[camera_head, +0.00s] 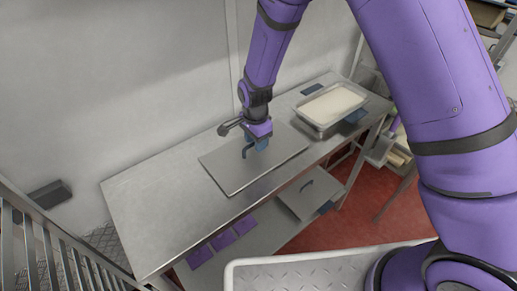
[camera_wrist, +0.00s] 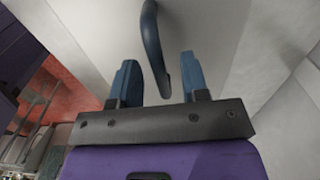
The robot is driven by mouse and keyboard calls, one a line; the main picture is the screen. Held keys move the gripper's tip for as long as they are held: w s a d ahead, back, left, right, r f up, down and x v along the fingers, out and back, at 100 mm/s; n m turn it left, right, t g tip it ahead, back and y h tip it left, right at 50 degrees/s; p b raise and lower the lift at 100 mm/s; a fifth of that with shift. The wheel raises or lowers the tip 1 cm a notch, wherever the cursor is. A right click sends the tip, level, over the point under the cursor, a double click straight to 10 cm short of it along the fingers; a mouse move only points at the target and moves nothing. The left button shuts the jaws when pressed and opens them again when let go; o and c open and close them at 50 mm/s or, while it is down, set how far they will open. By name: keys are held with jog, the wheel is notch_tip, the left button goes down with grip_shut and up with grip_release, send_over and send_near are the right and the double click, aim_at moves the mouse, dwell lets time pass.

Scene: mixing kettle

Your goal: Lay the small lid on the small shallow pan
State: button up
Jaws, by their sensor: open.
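A flat grey lid (camera_head: 225,172) with a dark, curved handle (camera_head: 247,152) lies on the steel table. My gripper (camera_head: 262,145) is down over this lid. In the wrist view, the blue fingers of my gripper (camera_wrist: 159,62) stand apart. The end of the handle (camera_wrist: 152,35) shows between them, with gaps on both sides. A shallow rectangular metal pan (camera_head: 327,128) with pale contents stands at the table's far right end, uncovered. Another grey lid (camera_head: 295,205) with a dark handle is on the lower shelf; it looks smaller. I cannot tell for sure which lid is the small one.
The left part of the steel table (camera_head: 150,205) is bare. A wall runs along its back. Dark blue pieces lie at the pan's two sides. Purple pieces (camera_head: 222,241) are on the lower shelf. A railing (camera_head: 50,250) stands at the lower left. The red floor shows at right.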

grip_shut()
jog(key=shift+r, duration=2.5)
